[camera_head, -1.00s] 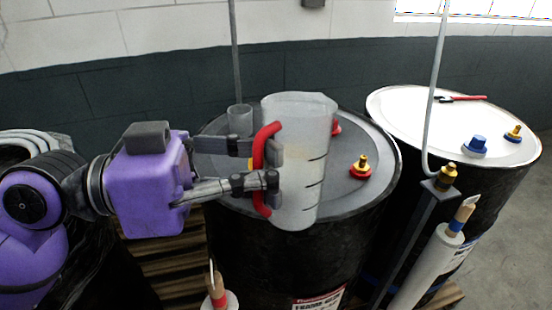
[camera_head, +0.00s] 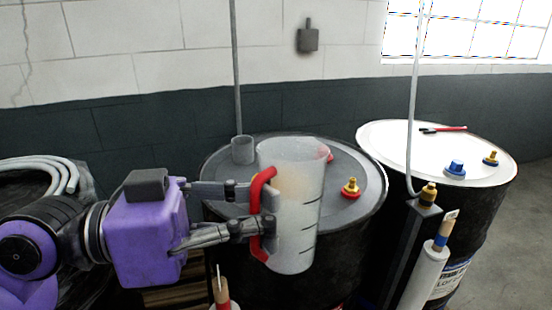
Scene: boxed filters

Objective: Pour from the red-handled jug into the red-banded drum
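The jug (camera_head: 297,205) is translucent grey with black level marks and a red handle (camera_head: 257,240). It stands upright in the air in front of a black drum. My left gripper (camera_head: 262,208) reaches in from the left, its fingers closed about the red handle. The drum (camera_head: 352,215) behind the jug has a dark grey lid with red and brass fittings (camera_head: 350,188); the jug hides part of its lid and side, and no red band is clear. A small clear cup or funnel (camera_head: 243,150) sits at the lid's back left. My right gripper is not in view.
A second drum (camera_head: 390,150) with a white lid stands at the right. It carries a blue fitting (camera_head: 455,168), a brass one and a red-handled tool (camera_head: 443,129). A post with a pale hose (camera_head: 412,120) and a white cylinder (camera_head: 424,275) stand between. Coiled hoses (camera_head: 60,172) lie left.

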